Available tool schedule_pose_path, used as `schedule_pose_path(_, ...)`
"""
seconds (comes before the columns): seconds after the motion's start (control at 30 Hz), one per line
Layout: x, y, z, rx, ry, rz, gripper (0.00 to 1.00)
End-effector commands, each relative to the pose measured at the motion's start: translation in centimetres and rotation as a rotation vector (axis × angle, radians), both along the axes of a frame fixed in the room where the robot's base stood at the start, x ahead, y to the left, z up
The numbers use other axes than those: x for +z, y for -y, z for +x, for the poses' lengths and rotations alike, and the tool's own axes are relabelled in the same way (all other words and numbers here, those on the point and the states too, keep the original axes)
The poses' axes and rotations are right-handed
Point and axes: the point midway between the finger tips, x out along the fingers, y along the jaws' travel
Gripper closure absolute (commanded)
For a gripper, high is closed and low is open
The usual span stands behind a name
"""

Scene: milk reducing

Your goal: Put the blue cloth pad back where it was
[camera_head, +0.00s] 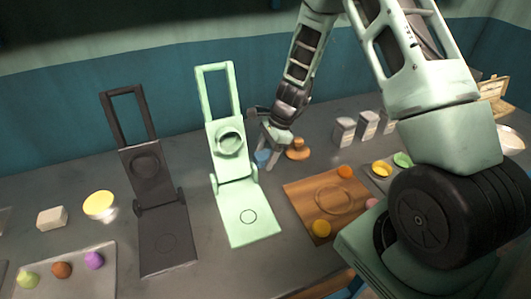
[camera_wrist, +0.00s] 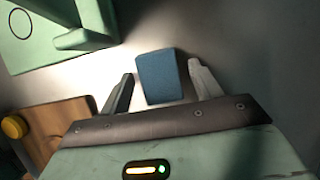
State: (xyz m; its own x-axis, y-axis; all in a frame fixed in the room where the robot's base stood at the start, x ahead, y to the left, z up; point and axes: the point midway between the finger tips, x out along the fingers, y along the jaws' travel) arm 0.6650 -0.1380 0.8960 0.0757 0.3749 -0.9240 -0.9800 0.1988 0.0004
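The blue cloth pad (camera_wrist: 160,77) is a small rectangle that appears to lie on the grey counter. In the head view it shows as a small blue patch (camera_head: 262,156) partly hidden by my gripper (camera_head: 267,150). In the wrist view my gripper (camera_wrist: 160,78) is open, with one finger on each side of the pad. A gap shows between the pad and each fingertip. I cannot tell the height of the fingertips above the counter.
A light green press (camera_head: 262,225) stands left of my gripper, with a black press (camera_head: 168,245) beyond. A wooden board (camera_head: 300,198) lies at the right front. A wooden stamp-like piece (camera_head: 298,150) stands close right of my gripper. Several grey cartons (camera_head: 345,131) stand farther right.

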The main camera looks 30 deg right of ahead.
Motion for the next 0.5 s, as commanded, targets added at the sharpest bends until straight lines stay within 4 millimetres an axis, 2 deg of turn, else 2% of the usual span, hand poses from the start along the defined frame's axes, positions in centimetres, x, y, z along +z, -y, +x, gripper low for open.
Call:
schedule_pose_path(0.27, 0.2, 0.0, 0.0, 0.0, 0.0, 0.0, 0.37)
schedule_pose_path(0.37, 0.8, 0.2, 0.0, 0.0, 0.002, 0.0, 0.37)
schedule_pose_path(0.5, 2.8, 1.0, -0.1, 0.0, 0.004, -0.002, 0.37)
